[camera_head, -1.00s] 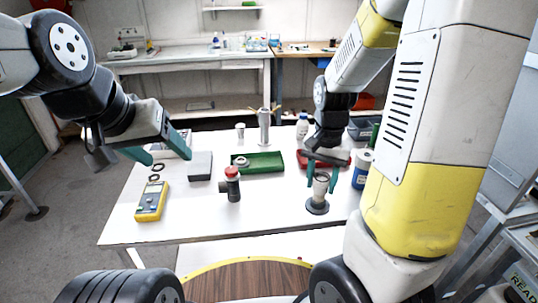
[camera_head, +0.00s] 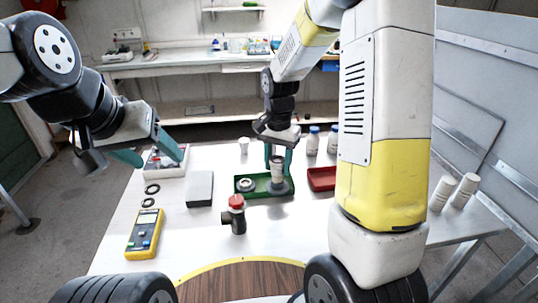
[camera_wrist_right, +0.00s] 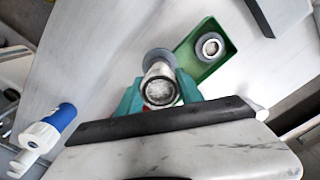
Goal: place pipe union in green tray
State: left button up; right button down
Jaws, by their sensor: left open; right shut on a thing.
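The green tray (camera_head: 267,195) lies mid-table. A grey ringed fitting (camera_head: 245,184) sits in its left part. My right gripper (camera_head: 278,160) is shut on a grey pipe piece with a wide round flange at its bottom, which I take for the pipe union (camera_head: 278,187). It is upright at the tray's right part; I cannot tell whether it touches the tray floor. In the right wrist view the union (camera_wrist_right: 160,91) stands between the fingers, beside the tray (camera_wrist_right: 188,55) and the other fitting (camera_wrist_right: 211,47). My left gripper (camera_head: 155,152) is open and empty.
A red-capped dark fitting (camera_head: 237,215) stands in front of the tray. A grey block (camera_head: 200,188), a yellow meter (camera_head: 145,232) and two black rings (camera_head: 151,194) lie left. A red tray (camera_head: 322,179) is right, with bottles (camera_head: 313,141) behind.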

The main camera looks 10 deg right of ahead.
jog(key=shift+w+d+f, duration=0.15)
jog(key=shift+w+f, duration=0.5)
jog(key=shift+w, duration=0.3)
jog(key=shift+w+d+f, duration=0.15)
jog(key=shift+w+f, duration=0.55)
jog(key=shift+w, duration=0.2)
jog(key=shift+w+d+f, duration=0.15)
jog(key=shift+w+f, duration=0.5)
jog(key=shift+w, duration=0.3)
jog(key=shift+f, duration=0.15)
jog(key=c, duration=0.8)
grip_release()
jog(key=shift+o, duration=0.2)
